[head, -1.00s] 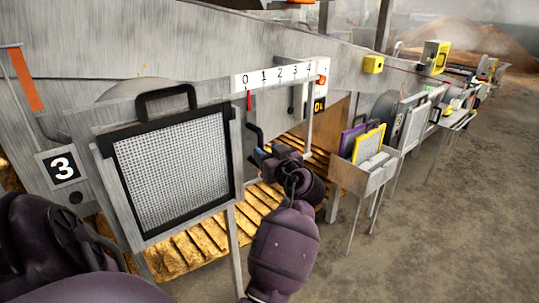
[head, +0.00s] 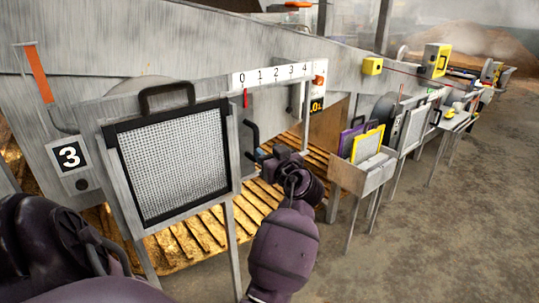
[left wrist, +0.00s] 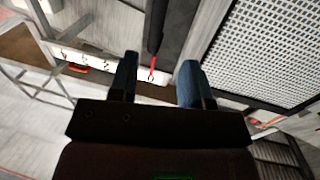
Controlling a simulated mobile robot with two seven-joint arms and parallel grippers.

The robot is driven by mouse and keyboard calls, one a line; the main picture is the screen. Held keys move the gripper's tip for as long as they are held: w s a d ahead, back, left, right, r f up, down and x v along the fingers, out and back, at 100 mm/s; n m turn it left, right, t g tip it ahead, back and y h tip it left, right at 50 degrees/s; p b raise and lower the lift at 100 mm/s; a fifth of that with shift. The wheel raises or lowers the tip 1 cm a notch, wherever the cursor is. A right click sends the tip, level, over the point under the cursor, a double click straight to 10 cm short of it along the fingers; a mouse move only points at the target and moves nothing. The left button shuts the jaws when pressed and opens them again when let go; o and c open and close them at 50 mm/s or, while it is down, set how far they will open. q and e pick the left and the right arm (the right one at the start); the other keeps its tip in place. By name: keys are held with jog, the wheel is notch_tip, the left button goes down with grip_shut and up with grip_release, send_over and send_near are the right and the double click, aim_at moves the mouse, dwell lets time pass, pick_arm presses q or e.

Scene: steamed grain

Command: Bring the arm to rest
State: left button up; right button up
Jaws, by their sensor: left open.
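My left gripper (head: 252,143) is open, with nothing seen between its fingers. It is in the middle of the head view, just right of the framed mesh screen (head: 178,160) and below the number scale (head: 278,74). In the left wrist view the two blue fingers of the gripper (left wrist: 159,78) stand apart. The mesh screen (left wrist: 262,45) is beyond them at right. The red pointer (left wrist: 152,72) of the scale shows between the fingers, farther off. My right gripper is not in view.
A stand (head: 345,178) holding purple and yellow framed panels is right of my forearm. Wooden slats (head: 190,238) lie below the screen. The concrete floor (head: 420,240) at right is clear.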

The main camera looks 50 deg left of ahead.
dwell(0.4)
pick_arm(q)
jog(key=w+d+f+m+t+h, duration=0.1)
jog(key=w+d+m+t+h, duration=0.55)
jog(key=d+m+t, duration=0.2)
jog(key=s+d+f+m+t+h, duration=0.2)
jog(key=d+f+m+t+h, duration=0.1)
jog(key=d+f+m+h, duration=0.4)
jog(key=s+d+f+g+h, duration=0.2)
jog(key=s+f, duration=1)
jog(key=s, duration=0.1)
jog(key=s+d+f+g+h, duration=0.1)
jog(key=s+d+f+g, duration=0.2)
jog(key=s+f, duration=0.9)
jog(key=s, duration=0.2)
jog(key=shift+s+f+g+h, duration=0.3)
jog(key=shift+f+g+h, duration=0.05)
jog(key=shift+f, duration=0.05)
jog(key=shift+w, duration=0.15)
